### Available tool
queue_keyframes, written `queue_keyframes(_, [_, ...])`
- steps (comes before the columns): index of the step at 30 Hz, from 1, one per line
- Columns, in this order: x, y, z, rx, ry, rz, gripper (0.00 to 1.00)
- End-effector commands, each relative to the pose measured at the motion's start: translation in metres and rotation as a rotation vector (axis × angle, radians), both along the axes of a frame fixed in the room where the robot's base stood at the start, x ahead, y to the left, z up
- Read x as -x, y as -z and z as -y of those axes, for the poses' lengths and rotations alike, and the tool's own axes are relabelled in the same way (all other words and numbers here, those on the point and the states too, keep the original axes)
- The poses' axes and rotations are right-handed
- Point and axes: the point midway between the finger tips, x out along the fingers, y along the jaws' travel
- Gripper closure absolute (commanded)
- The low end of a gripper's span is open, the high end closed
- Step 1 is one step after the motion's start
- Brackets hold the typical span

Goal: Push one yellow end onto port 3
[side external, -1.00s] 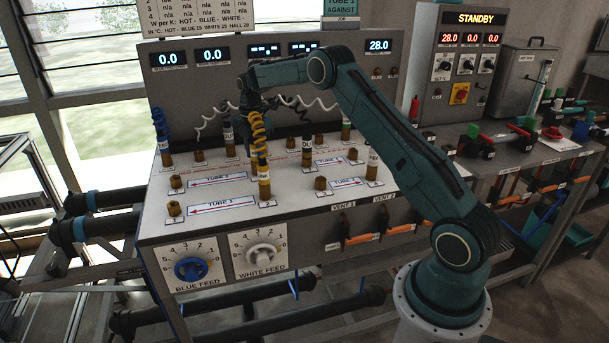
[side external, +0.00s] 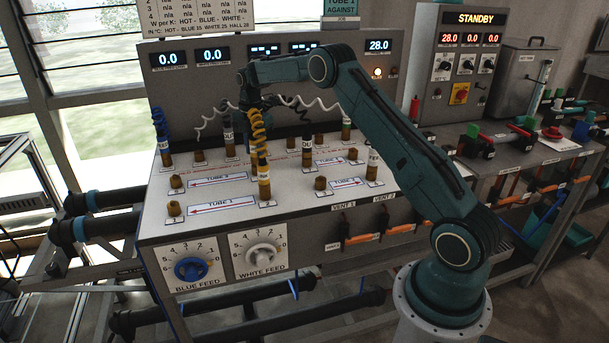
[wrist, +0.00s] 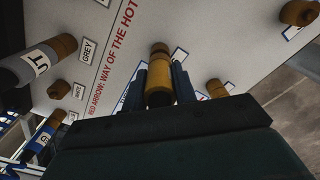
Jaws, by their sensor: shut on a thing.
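A yellow coiled hose (side external: 258,130) rises from a banded upright end (side external: 264,183) at a front port on the bench top. The coil's upper part runs up to my gripper (side external: 251,101), which hangs over the middle of the bench, partly hidden by the arm and coil. In the wrist view, my gripper's two blue-grey fingers (wrist: 160,84) are shut on a yellow end (wrist: 158,93) with a brownish tip. The tip appears over the white panel; I cannot tell whether it touches a port. Port 3 cannot be made out by its number.
A blue hose (side external: 161,125) stands at the left and a white coil (side external: 297,102) loops behind. Feed knobs (side external: 191,269) and orange-handled vents (side external: 361,238) line the front.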

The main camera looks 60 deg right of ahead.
Motion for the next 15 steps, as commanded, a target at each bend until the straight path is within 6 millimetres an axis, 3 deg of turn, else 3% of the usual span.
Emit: queue_keyframes(15, [-0.001, -0.044, 0.000, 0.001, 0.000, 0.003, 1.00])
